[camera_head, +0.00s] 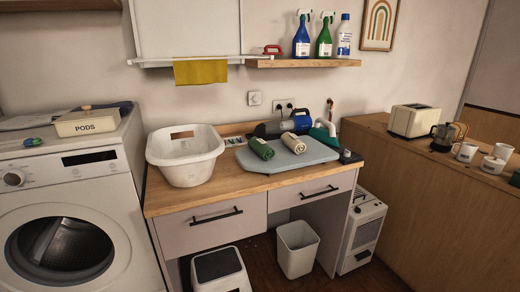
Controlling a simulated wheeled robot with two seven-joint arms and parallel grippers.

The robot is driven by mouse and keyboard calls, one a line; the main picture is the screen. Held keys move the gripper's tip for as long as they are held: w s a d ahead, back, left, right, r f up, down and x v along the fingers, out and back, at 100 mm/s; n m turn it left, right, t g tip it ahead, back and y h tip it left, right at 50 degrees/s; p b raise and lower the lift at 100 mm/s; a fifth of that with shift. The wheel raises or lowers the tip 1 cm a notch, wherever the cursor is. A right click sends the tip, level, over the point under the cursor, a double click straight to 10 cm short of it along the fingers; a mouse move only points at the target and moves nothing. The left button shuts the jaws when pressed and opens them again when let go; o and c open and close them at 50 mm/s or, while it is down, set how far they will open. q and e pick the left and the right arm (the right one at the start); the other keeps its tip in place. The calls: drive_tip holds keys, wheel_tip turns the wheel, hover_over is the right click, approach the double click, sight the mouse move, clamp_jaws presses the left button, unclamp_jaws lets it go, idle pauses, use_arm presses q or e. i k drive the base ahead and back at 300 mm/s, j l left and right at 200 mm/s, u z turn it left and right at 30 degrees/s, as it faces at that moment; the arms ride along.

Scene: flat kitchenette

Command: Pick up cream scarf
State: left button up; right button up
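A rolled cream scarf (293,143) lies on the grey-blue ironing board (257,182) on the wooden counter. A rolled green scarf (261,149) lies on the board to its left, a little apart from it. Neither of my grippers shows in the head view.
A white laundry basket (184,173) stands left of the board. Behind are a blue and black appliance (270,129) and a green and white iron (325,133). A shelf (302,63) holds bottles above. A washing machine (62,172) is at left, a white bin (297,250) below.

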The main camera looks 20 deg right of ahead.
sight(291, 141)
drive_tip(key=i+l+z, duration=0.5)
drive_tip(key=i+l, duration=0.95)
